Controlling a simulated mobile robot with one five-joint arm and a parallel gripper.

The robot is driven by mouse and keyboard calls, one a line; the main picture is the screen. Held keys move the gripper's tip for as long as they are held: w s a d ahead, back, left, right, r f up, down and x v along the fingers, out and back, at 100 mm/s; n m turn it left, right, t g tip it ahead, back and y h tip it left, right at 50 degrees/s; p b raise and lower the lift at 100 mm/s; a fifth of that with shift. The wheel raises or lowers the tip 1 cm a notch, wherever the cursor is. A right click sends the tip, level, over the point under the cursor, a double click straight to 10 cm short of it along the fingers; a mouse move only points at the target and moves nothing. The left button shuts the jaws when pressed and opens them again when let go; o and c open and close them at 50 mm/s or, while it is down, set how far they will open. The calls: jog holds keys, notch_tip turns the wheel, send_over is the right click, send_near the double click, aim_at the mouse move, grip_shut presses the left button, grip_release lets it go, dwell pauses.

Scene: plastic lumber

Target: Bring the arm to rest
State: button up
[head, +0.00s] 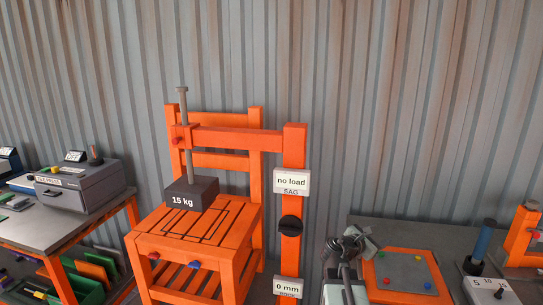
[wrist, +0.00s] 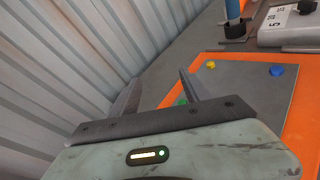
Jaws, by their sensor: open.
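My gripper (head: 352,241) is at the lower right of the head view, just left of an orange-framed board. In the wrist view my gripper (wrist: 158,92) has its two fingers apart with nothing held between them. The fingers point toward the strip of grey bench beside the wall. The orange-framed board (head: 404,268) carries small red, blue, green and yellow knobs; it also shows in the wrist view (wrist: 290,105), where part of it is hidden behind my gripper.
A corrugated wall (head: 350,80) stands close behind. An orange test stand (head: 295,155) with a 15 kg block (head: 190,194) rises left of my gripper. A blue-handled device (head: 484,240) stands right of the board. A grey machine (head: 80,185) sits on the far-left table.

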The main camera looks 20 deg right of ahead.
jog(key=w+a+f+m+y+p, duration=0.1)
jog(key=w+a+f+m+y, duration=0.15)
jog(key=a, duration=0.45)
jog(key=w+a+f+m+y+p, duration=0.1)
jog(key=w+a, duration=0.2)
jog(key=a, duration=0.5)
jog(key=s+a+f+m+g+y, duration=0.1)
jog(key=s+a+f+m+y, duration=0.2)
jog(key=a, duration=0.7)
jog(key=s+a+f+m+g+y+p, duration=0.1)
jog(key=s+a+f+m+g+y, duration=0.1)
jog(key=a+m, duration=0.5)
jog(key=s+a+f+m+g+y, duration=0.1)
jog(key=s+a+f+m+y, duration=0.3)
jog(key=a, duration=0.9)
jog(key=shift+s+f+m+g+y, duration=0.4)
jog(key=shift+f+y, duration=0.3)
jog(key=shift+y, duration=0.45)
jog(key=shift+w+a, duration=0.1)
